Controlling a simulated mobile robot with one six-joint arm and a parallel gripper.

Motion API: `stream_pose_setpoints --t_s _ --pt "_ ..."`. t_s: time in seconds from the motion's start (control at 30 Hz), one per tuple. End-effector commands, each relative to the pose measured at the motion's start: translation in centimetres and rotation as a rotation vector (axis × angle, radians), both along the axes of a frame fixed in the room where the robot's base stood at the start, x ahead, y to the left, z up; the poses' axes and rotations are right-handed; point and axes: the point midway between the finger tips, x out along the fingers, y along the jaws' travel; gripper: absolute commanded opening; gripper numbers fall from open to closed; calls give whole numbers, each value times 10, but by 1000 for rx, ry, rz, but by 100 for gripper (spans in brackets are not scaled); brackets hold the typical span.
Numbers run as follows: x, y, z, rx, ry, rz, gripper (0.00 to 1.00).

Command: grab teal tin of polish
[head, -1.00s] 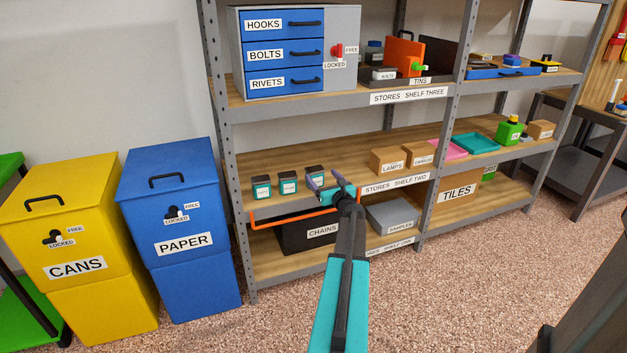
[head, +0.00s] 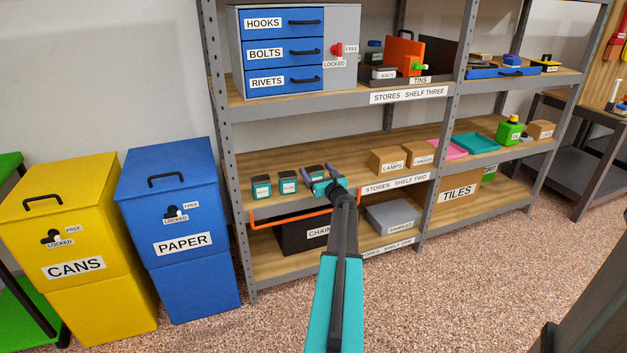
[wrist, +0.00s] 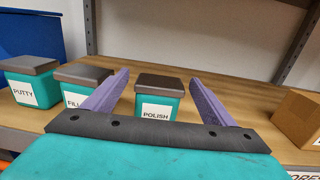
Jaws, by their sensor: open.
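The teal tin of polish (wrist: 160,107) has a dark lid and a white POLISH label, and stands upright on shelf two. In the wrist view it shows between my two purple fingers, with a gap on each side. My gripper (wrist: 160,80) is open and empty. In the head view my gripper (head: 318,174) is at the right end of the row of tins and hides most of the polish tin. How deep the tin sits between the fingers I cannot tell.
Two similar teal tins, PUTTY (wrist: 38,88) and a partly hidden FILL... tin (wrist: 75,97), stand to the left; the latter is near my left finger. A cardboard box (wrist: 300,118) is to the right. The shelf three board (head: 340,98) is above.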

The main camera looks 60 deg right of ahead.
Motion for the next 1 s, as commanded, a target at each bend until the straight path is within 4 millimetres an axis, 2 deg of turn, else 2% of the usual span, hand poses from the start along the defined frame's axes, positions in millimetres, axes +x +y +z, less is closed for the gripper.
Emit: stream_pose_setpoints --t_s 0.43,0.47,0.73,1.0 --pt "0 0 0 0 0 0 78" --pt "0 0 0 0 0 0 76" --pt "0 1 0 0 0 1 31" --pt "0 1 1 0 0 1 32"
